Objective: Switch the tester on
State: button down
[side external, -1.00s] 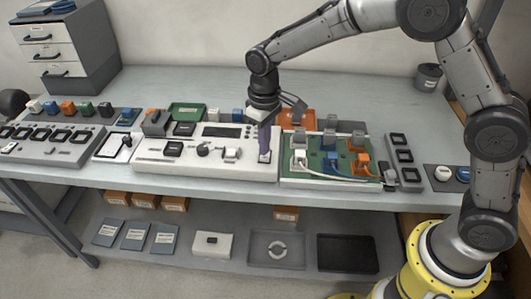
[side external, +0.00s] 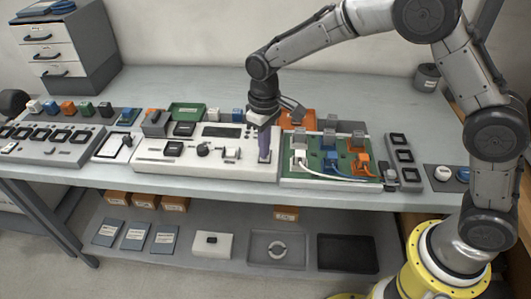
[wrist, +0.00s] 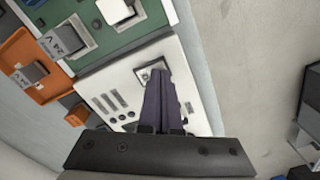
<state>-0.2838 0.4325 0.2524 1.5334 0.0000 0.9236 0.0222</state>
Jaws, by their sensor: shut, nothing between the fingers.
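The tester (side external: 205,172) is a long white panel on the bench, with a dark display (side external: 222,132), a round knob (side external: 203,149) and sockets on its top. My gripper (side external: 264,158) points down at the tester's right end with its purple fingers shut and empty.
A green board (side external: 311,172) with white, blue and orange plugs and cables stands close on the right. A grey strip (side external: 403,160) with dark sockets lies beyond it. The bench behind is mostly clear.

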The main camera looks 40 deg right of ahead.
jog(key=shift+f, duration=0.45)
jog(key=shift+r, duration=0.1)
jog(key=shift+r, duration=3.45)
jog(key=s+d+r+m+t, duration=0.1)
jog(key=s+d+r+t, duration=0.1)
jog(key=s+d+r, duration=0.5)
jog(key=s+d+r+m+t, duration=0.15)
jog(key=s+r, duration=0.25)
jog(key=r, duration=0.5)
jog(key=s+d+f+t, duration=0.1)
jog(key=s+d+f, duration=0.1)
jog(key=s, duration=0.6)
jog(key=s+d+f+t, duration=0.1)
jog(key=s+d+f, duration=0.1)
jog(key=s+f, duration=0.3)
jog(key=s, duration=0.4)
jog(key=shift+s+d, duration=0.15)
jog(key=shift+d, duration=0.1)
